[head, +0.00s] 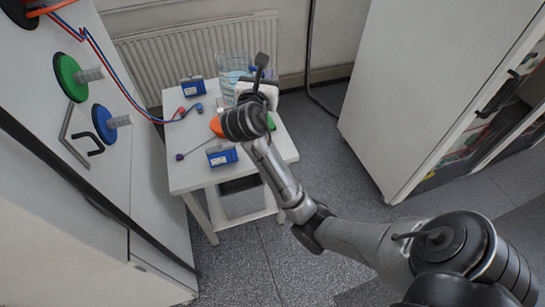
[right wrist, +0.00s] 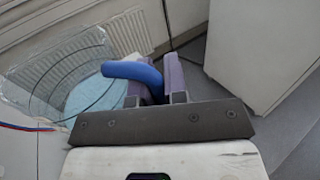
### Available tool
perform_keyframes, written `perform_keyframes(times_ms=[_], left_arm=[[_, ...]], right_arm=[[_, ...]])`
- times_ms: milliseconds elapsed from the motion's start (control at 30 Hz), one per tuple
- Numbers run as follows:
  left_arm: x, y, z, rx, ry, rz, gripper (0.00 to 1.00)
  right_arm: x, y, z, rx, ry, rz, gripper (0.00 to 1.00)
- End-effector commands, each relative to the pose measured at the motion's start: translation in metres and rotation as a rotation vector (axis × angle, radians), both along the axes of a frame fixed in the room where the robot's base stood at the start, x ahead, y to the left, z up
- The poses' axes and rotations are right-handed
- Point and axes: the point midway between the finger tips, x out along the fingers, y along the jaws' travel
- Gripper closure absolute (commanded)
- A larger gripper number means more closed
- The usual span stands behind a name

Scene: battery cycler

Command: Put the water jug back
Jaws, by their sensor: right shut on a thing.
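The water jug (head: 230,68) is clear with light blue liquid in it, at the back of the small white table (head: 189,135). It also shows at the left of the right wrist view (right wrist: 60,78), with a curved blue handle (right wrist: 130,71). My right gripper (right wrist: 157,82) is shut on that handle, its purple fingers on either side. In the head view my right wrist hides the fingertips and part of the jug. I cannot tell whether the jug's base touches the table. My left gripper is not in view.
Two blue boxes (head: 192,87) (head: 222,156), cable plugs and a thin rod (head: 198,147) lie on the table. A grey bin (head: 240,200) stands below. A radiator (head: 190,58) is behind, a white cabinet (head: 420,70) right, and a panel with green and blue terminals (head: 68,75) left.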

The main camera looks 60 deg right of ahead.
Motion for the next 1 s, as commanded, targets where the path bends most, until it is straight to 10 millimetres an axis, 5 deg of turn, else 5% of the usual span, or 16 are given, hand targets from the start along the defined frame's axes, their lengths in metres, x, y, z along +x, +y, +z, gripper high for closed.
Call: perform_keyframes(times_ms=[33,100,600,800,1000], left_arm=[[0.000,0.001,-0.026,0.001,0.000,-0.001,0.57],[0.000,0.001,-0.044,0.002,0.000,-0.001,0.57],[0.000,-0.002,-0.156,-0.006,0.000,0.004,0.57],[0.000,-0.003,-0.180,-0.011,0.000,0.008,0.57],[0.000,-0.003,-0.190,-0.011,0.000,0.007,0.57]], right_arm=[[-0.005,-0.011,-0.030,0.003,-0.001,-0.056,1.00],[-0.013,-0.025,-0.053,0.004,0.000,-0.137,1.00],[-0.075,-0.086,-0.228,0.002,0.002,-0.624,1.00],[-0.090,-0.092,-0.272,0.001,-0.001,-0.727,1.00],[-0.097,-0.094,-0.292,-0.001,-0.003,-0.776,1.00]])
